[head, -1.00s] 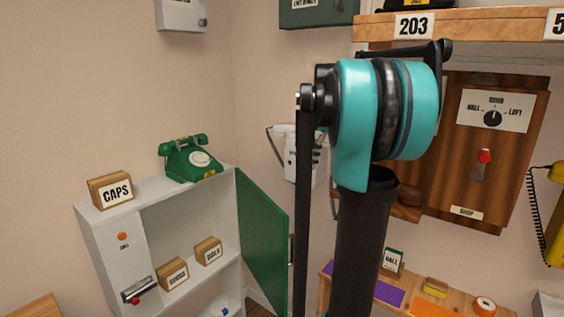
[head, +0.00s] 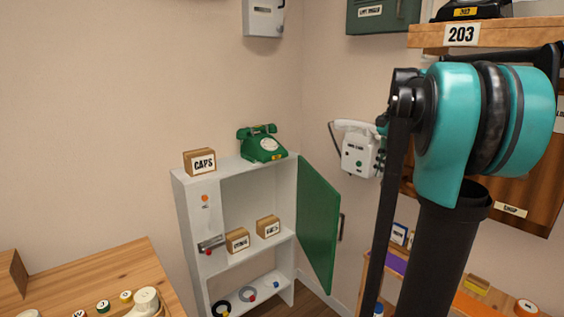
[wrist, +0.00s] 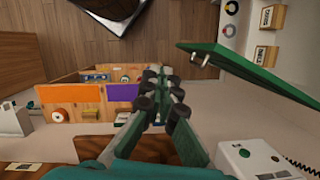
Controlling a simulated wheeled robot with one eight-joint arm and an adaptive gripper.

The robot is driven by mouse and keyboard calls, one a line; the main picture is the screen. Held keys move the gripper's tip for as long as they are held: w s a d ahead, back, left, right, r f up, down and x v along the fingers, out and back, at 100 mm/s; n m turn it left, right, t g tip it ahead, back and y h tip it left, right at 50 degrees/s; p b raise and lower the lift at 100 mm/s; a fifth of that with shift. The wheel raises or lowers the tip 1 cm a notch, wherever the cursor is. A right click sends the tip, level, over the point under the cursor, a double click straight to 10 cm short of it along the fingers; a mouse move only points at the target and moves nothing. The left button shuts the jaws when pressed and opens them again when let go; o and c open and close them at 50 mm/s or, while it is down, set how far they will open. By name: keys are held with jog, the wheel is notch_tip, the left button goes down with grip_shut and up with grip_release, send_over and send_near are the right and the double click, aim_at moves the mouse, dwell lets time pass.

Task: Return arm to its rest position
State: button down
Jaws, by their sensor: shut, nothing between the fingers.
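My gripper (wrist: 158,95) shows in the wrist view with its fingers together and nothing between them. It hangs in free space, with a wooden shelf behind it in that view. In the head view my arm fills the right side and the fingers are out of frame. The arm is bent at a teal joint.
A white cabinet (head: 183,225) stands in the corner with its green door (head: 318,222) open; the door also shows in the wrist view (wrist: 245,70). A green dial phone (head: 262,144) sits on top. A white wall phone (head: 360,150) hangs nearby. A wooden table (head: 100,275) is at lower left.

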jog(key=s+a+f+n+t+h, duration=0.1)
jog(key=s+a+f+n, duration=0.2)
jog(key=f, duration=0.7)
jog(key=s+a+f+n+t, duration=0.2)
jog(key=s+f+n, duration=0.3)
jog(key=s+f, duration=0.3)
jog(key=s+a+f+n+t+h, duration=0.1)
jog(key=s+a+f+n, duration=0.3)
jog(key=f, duration=1)
jog(key=shift+s+a+n+t+h, duration=0.4)
jog(key=shift+s+t, duration=0.3)
jog(key=shift+s, duration=0.4)
